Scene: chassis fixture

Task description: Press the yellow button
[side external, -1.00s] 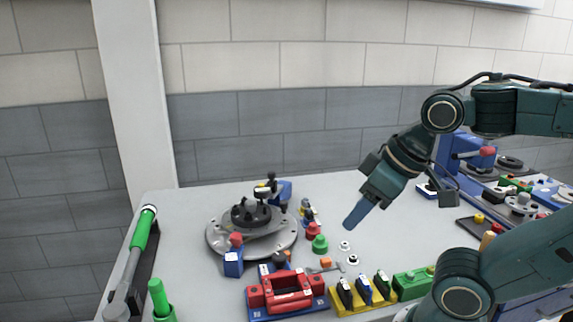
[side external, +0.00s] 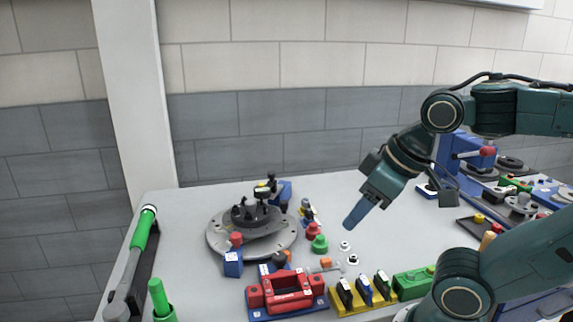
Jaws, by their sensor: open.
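A small yellow button-like knob (side external: 479,218) stands on a dark plate (side external: 470,232) at the right side of the table. It is small in this view, and I cannot tell for certain that it is the button. My gripper (side external: 351,224) points down and to the left over the middle of the table, its blue fingers seen nearly edge-on. It is open, holds nothing visible, and is well to the left of the yellow knob. The tips appear near two small white-and-black round parts (side external: 345,246), and their exact height above the table is hard to judge.
A grey round fixture (side external: 222,236) stands left of centre. A red part on a blue base (side external: 286,292), a yellow holder (side external: 342,308) and a green block (side external: 411,284) line the front. Green (side external: 320,244) and red knobs (side external: 312,230) stand left of the fingers. Blue machinery (side external: 449,152) fills the right.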

